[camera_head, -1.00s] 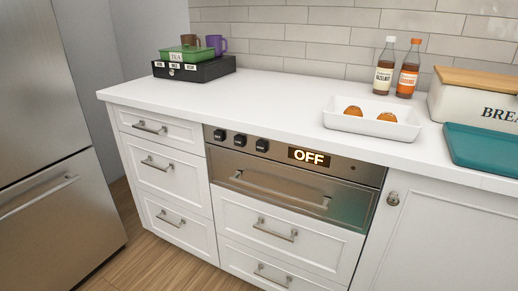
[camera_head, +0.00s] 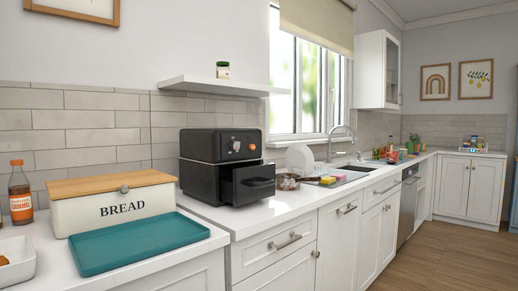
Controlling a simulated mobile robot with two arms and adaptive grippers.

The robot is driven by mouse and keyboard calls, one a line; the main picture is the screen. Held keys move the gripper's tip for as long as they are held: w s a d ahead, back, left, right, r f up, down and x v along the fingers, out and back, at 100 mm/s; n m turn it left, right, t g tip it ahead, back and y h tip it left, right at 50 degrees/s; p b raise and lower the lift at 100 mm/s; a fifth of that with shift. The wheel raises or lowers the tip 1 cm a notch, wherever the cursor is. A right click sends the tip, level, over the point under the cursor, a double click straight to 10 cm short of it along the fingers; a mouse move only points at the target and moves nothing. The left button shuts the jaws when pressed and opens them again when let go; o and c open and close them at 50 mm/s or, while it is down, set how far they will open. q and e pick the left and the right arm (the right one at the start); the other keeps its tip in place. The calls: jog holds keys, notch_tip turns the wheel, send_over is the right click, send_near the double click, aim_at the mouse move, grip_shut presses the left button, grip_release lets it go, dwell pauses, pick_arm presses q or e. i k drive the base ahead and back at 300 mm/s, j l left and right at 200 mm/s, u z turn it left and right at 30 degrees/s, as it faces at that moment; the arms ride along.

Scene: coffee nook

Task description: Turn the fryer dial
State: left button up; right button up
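The black air fryer (camera_head: 210,160) stands on the white counter, right of the bread box. Its front faces right and toward me. The dials (camera_head: 243,146) sit on the upper front panel; one looks dark with a pale face and one looks orange-red. Their exact settings are too small to read. The fryer's drawer (camera_head: 252,183) sticks out below the panel, pulled partly open. Neither of my grippers is in view.
A white bread box (camera_head: 112,208) with a wooden lid and a teal tray (camera_head: 139,243) stand left of the fryer. A shelf (camera_head: 222,87) hangs above it. Pans (camera_head: 286,181) and a dish rack lie to its right. Floor at the right is clear.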

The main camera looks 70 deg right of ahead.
aim_at(234, 146)
jog(key=z, duration=2.05)
